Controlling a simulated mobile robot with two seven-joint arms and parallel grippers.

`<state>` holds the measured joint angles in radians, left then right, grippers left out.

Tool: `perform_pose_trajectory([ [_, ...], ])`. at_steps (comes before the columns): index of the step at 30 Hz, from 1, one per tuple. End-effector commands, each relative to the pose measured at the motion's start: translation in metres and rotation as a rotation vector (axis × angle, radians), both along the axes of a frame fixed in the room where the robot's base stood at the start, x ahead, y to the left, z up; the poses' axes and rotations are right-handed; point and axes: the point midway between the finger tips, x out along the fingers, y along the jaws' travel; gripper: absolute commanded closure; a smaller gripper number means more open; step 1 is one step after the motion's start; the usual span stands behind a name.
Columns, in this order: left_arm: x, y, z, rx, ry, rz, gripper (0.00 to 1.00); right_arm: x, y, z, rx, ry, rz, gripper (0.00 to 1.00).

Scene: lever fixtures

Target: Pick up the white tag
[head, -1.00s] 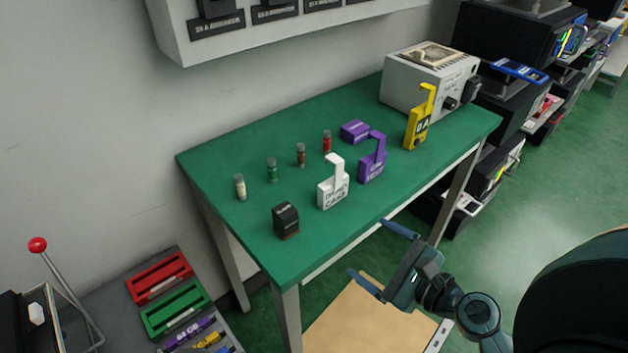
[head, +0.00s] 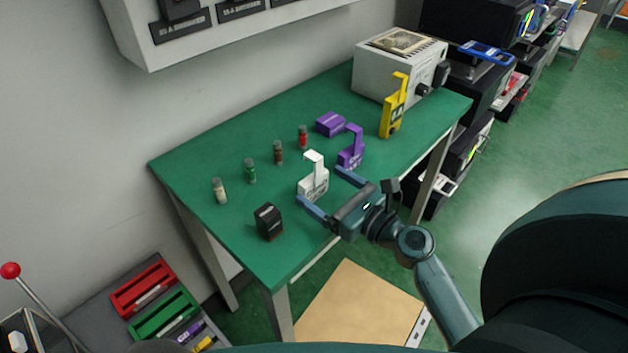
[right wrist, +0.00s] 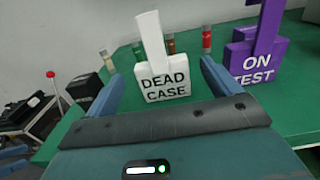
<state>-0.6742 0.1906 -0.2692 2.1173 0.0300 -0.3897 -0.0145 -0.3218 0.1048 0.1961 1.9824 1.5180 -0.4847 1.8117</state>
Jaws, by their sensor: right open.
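The white tag (head: 313,180) stands upright on the green table, near its front edge. In the right wrist view the white tag (right wrist: 163,82) reads "DEAD CASE" and has a tall narrow upper part. My right gripper (head: 324,186) is open, its fingers pointing at the tag from the front edge of the table. In the right wrist view the right gripper (right wrist: 160,85) has one finger on each side of the tag's lower block, with gaps visible. I cannot tell whether the fingertips reach past its front face. My left gripper is not in view.
A purple tag (head: 351,150) reading "ON TEST" stands close to the right of the white one. A black box (head: 268,221) stands to the left. Several small vials (head: 250,171) stand behind. A yellow tag (head: 393,108) and grey machine (head: 400,65) are farther right.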

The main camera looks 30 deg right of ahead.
Motion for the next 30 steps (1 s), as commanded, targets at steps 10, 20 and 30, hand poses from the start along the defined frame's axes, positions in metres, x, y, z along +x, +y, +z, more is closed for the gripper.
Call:
perform_pose_trajectory([
  [10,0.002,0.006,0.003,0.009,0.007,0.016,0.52,0.036,0.011,0.001,0.000,0.000,-0.001,0.11],
  [20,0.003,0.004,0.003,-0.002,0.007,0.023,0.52,0.036,0.011,0.001,0.000,0.001,-0.001,0.23],
  [30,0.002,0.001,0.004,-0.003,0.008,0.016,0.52,0.036,0.011,0.001,-0.001,0.001,0.000,0.51],
])
